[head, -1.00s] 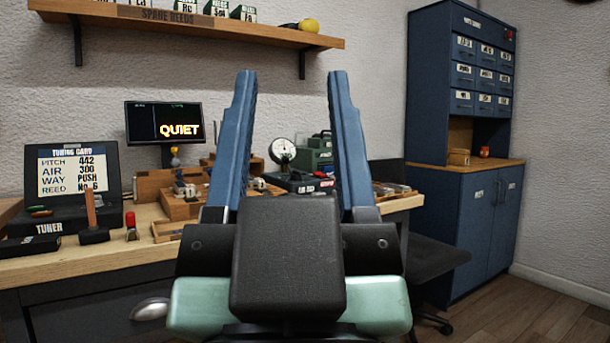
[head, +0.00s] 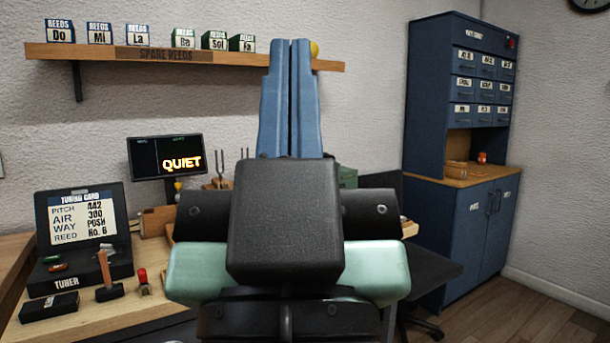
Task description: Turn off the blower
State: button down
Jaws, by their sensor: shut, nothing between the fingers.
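My gripper (head: 290,48) stands upright in the middle of the view, its two blue fingers shut against each other with nothing between them. It covers the middle and right part of the workbench. A small part of a green box-like unit (head: 347,177) shows just right of my gripper's fingers. I cannot tell from this part whether it is the blower. No switch labelled for the blower is visible; the dial gauge and the dark box near it are hidden behind my gripper.
The workbench (head: 75,318) holds a tuner (head: 88,270) with a tuning card and a small red-topped item (head: 143,280). A monitor (head: 165,156) reads QUIET. A wall shelf (head: 190,56) holds reed boxes. A blue cabinet (head: 480,235) and dark chair (head: 432,275) stand right.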

notch_tip(320, 180, up, 24)
jog(key=p, duration=2.2)
jog(key=shift+r, duration=0.25)
jog(key=shift+f, duration=0.1)
